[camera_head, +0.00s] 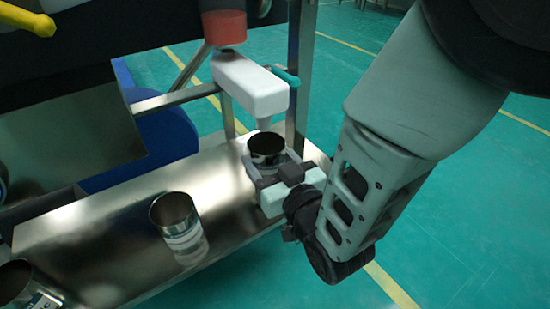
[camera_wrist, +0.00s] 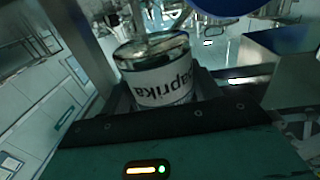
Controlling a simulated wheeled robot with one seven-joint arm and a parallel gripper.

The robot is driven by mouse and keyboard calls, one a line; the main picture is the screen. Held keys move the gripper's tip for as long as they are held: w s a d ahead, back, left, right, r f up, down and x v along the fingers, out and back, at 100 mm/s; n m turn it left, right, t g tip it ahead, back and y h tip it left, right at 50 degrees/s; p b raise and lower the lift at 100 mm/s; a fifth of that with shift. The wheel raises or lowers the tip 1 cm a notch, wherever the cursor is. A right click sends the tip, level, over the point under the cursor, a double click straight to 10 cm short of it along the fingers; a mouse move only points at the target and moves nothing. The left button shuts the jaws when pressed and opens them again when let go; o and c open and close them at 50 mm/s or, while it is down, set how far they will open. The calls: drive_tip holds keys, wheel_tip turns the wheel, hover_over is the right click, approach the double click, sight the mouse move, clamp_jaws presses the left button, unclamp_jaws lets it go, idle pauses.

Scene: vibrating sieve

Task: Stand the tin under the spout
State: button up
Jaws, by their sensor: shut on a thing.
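A steel tin (camera_head: 266,146) with a dark open top stands upright between the fingers of my gripper (camera_head: 270,165), which is shut on it. In the wrist view the tin (camera_wrist: 158,72) carries a white label reading "paprika". The spout also shows above the tin in the wrist view (camera_wrist: 139,22). The tin is at the right part of the steel shelf (camera_head: 110,245); whether its base touches the shelf is hidden by my gripper.
A second labelled tin (camera_head: 177,222) stands on the shelf to the left, and a third (camera_head: 18,285) is at the lower left corner. A steel post (camera_head: 299,70) rises behind the spout. A red part (camera_head: 224,28) sits above the white block. The shelf between the tins is clear.

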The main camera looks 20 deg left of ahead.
sight(267, 170)
drive_tip(key=shift+w+a, duration=0.4)
drive_tip(key=shift+w+a+f+b, duration=0.1)
drive_tip(key=shift+f+b, duration=1.45)
drive_tip(key=shift+f, duration=0.15)
drive_tip(key=shift+f, duration=0.15)
drive_tip(key=o, duration=1.1)
drive_tip(key=shift+r, duration=0.2)
drive_tip(key=p+v, duration=0.3)
drive_tip(key=v, duration=0.9)
drive_tip(key=shift+p, duration=0.4)
